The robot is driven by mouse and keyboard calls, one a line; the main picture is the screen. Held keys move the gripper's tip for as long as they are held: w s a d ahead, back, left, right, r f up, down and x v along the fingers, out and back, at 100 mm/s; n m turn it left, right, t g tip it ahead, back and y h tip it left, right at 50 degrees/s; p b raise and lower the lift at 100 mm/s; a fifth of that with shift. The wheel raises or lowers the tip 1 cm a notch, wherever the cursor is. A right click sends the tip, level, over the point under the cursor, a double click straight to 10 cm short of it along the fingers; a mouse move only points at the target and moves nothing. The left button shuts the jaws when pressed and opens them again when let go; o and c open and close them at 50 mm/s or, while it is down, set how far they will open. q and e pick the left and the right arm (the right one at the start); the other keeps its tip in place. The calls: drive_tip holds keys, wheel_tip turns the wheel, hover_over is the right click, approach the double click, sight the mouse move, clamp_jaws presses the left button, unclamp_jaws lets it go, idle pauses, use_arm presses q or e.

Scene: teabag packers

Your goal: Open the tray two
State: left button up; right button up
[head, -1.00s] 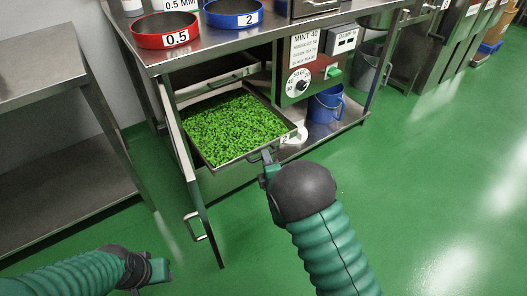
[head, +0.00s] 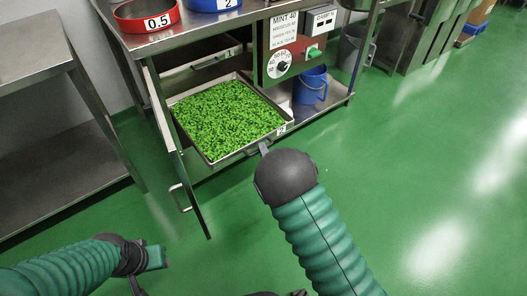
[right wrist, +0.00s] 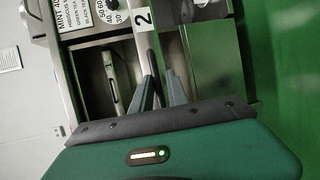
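Tray two (head: 228,118) is a shallow metal tray full of green leaves, slid out from under the steel table. Its label "2" (head: 281,129) is on the front right corner and also shows in the right wrist view (right wrist: 144,19). My right gripper (head: 264,148) is at the tray's front edge, where the handle is. In the right wrist view its two fingers (right wrist: 158,92) are close together around the handle, just below the label; the contact is partly hidden. My left gripper (head: 152,259) is low at the left, away from the tray; its fingers are mostly hidden.
An open cabinet door (head: 178,150) with a handle stands left of the tray. Tray one (head: 205,62) is above, further in. A blue jug (head: 310,86) stands on the lower shelf at the right. A steel bench (head: 60,150) is at the left. The green floor at the right is clear.

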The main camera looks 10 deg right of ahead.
drive_tip(key=shift+o, duration=1.2)
drive_tip(key=shift+w, duration=0.1)
drive_tip(key=shift+r, duration=0.15)
drive_tip(key=s+r+p, duration=0.2)
drive_tip(key=s+p, duration=0.5)
drive_tip(key=s, duration=0.9)
drive_tip(key=shift+s+r, duration=0.3)
drive_tip(key=shift+r, duration=0.1)
drive_tip(key=shift+a, duration=0.1)
